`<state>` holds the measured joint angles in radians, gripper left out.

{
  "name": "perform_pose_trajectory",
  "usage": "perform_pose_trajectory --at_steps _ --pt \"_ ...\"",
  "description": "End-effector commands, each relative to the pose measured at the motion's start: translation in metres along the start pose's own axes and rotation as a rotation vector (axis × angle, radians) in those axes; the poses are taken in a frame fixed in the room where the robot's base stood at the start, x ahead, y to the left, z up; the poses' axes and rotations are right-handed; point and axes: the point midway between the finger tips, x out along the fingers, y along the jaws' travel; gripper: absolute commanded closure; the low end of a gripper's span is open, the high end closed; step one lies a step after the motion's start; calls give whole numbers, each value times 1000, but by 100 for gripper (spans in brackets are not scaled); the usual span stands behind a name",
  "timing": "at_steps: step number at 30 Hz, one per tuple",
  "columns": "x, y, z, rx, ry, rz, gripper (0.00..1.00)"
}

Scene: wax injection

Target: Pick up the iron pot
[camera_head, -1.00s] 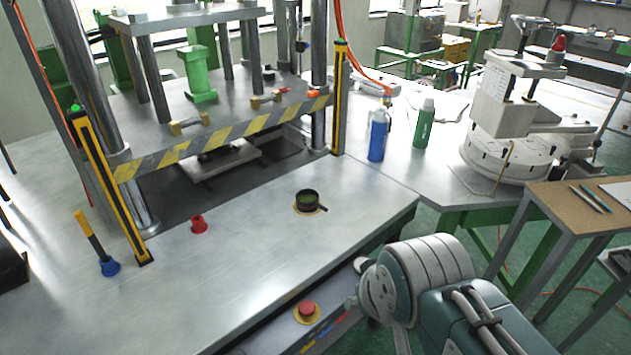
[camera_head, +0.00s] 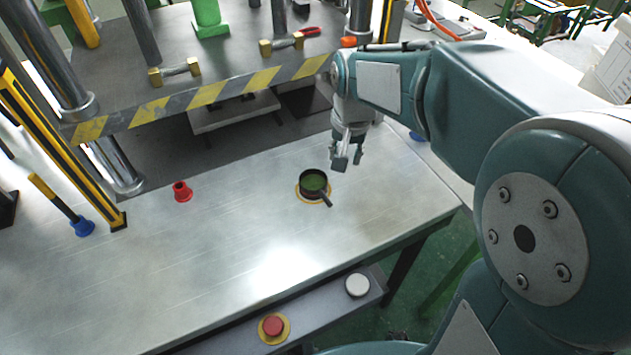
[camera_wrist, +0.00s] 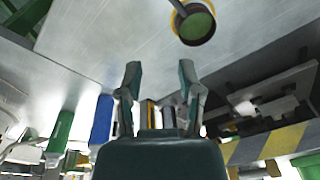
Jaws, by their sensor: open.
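The iron pot (camera_head: 313,182) is small and dark with green contents and a short handle pointing toward the front right. It stands upright on a yellow ring on the metal table (camera_head: 240,235). My gripper (camera_head: 346,165) hangs above the table, a little right of and behind the pot, pointing down, open and empty. In the wrist view the pot (camera_wrist: 195,26) is at the top, beyond and to the right of the two spread fingers (camera_wrist: 160,80). Nothing touches the pot.
A press with a striped yellow-black edge (camera_head: 205,95) stands behind. A red cup-like piece (camera_head: 182,191) and a blue-based yellow stick (camera_head: 82,228) are at left. A red button (camera_head: 273,327) and white button (camera_head: 357,285) are at the front.

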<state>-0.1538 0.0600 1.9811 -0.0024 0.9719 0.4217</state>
Motion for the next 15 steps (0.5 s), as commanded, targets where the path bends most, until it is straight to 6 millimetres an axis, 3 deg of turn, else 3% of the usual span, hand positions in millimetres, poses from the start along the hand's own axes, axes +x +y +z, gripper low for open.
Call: perform_pose_trajectory --at_steps 6,15 --pt "50 -32 -26 61 -84 39 52" --pt "82 -41 -34 94 -119 57 52"
